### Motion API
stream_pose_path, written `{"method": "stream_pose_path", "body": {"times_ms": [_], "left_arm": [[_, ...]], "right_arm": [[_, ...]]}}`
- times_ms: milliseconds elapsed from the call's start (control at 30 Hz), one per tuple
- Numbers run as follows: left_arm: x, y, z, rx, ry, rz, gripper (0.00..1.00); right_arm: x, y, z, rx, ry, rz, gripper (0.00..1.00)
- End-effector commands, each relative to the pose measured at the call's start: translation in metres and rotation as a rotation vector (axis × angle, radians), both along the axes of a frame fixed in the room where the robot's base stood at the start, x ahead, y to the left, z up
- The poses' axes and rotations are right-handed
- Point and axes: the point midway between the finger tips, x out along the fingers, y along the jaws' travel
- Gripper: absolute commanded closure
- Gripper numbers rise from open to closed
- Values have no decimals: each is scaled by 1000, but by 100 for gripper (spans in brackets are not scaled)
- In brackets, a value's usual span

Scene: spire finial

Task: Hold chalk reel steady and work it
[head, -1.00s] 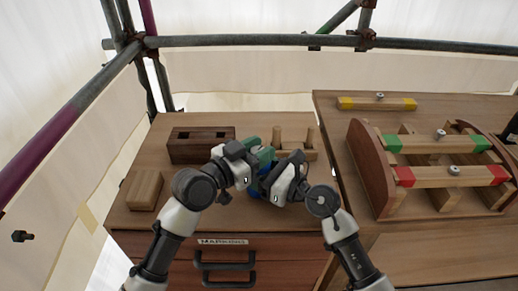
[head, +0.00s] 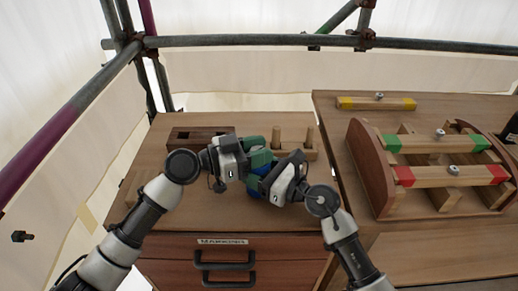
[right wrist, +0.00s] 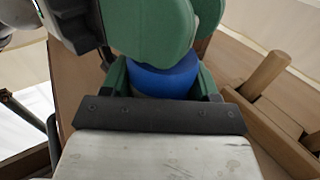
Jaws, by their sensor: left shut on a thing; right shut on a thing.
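The blue chalk reel (head: 262,170) is over the cabinet top, mostly hidden between my two grippers. In the right wrist view its blue round body (right wrist: 165,80) shows between green finger pads. My left gripper (head: 257,160), with green fingers, is shut on the reel from the upper left. Its large green fingers cover the top of the reel in the right wrist view. My right gripper (head: 265,184) is shut on the reel from the lower right. I cannot tell whether the reel touches the cabinet top.
A dark slotted wooden block (head: 190,138) and a pale rack with pegs (head: 311,140) stand behind the grippers. The cabinet (head: 180,247) has a labelled drawer with black handles. At right, a bench (head: 345,165) bears a wooden frame with green- and red-ended bars (head: 447,175).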

Motion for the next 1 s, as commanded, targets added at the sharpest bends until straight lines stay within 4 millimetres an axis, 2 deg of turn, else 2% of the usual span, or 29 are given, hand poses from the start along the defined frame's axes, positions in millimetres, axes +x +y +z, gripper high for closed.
{"method": "stream_pose_path", "body": {"times_ms": [600,1000], "left_arm": [[0,0,0,-7,3,-565,88],[-1,0,-1,-4,4,-797,88]], "right_arm": [[-1,1,1,-1,-3,4,67],[-1,1,1,-1,-3,4,67]]}}
